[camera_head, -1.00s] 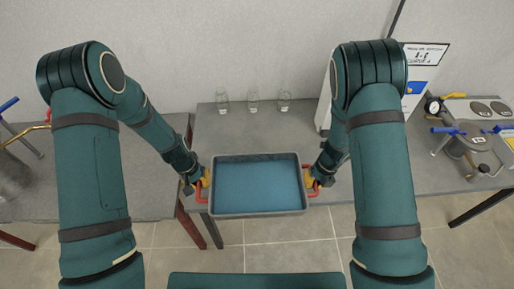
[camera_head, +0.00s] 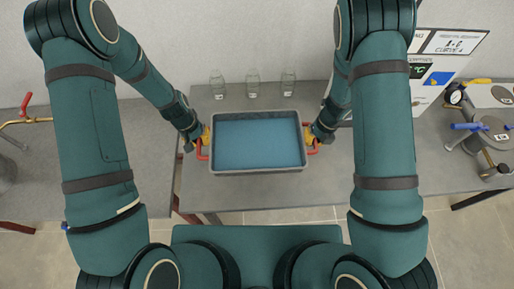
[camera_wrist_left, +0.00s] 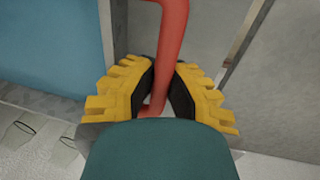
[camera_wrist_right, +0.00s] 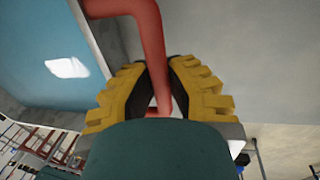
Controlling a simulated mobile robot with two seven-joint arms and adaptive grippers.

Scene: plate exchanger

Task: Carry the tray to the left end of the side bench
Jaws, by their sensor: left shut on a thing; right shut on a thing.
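The grey tray (camera_head: 258,172) with a blue inside and red side handles is in the middle of the head view, over the bench. My left gripper (camera_head: 204,141) is shut on the tray's left red handle, which also shows between its yellow fingers in the left wrist view (camera_wrist_left: 172,60). My right gripper (camera_head: 311,138) is shut on the right red handle, which shows in the right wrist view (camera_wrist_right: 152,60). The tray looks about level. I cannot tell whether its underside touches the bench (camera_head: 262,198).
Three glass bottles (camera_head: 253,84) stand behind the tray near the wall. A white panel with signs (camera_head: 436,75) stands at the right, beside metal equipment with a gauge and blue handles (camera_head: 486,125). Another grey bench (camera_head: 90,180) adjoins at the left, with a gap at the front.

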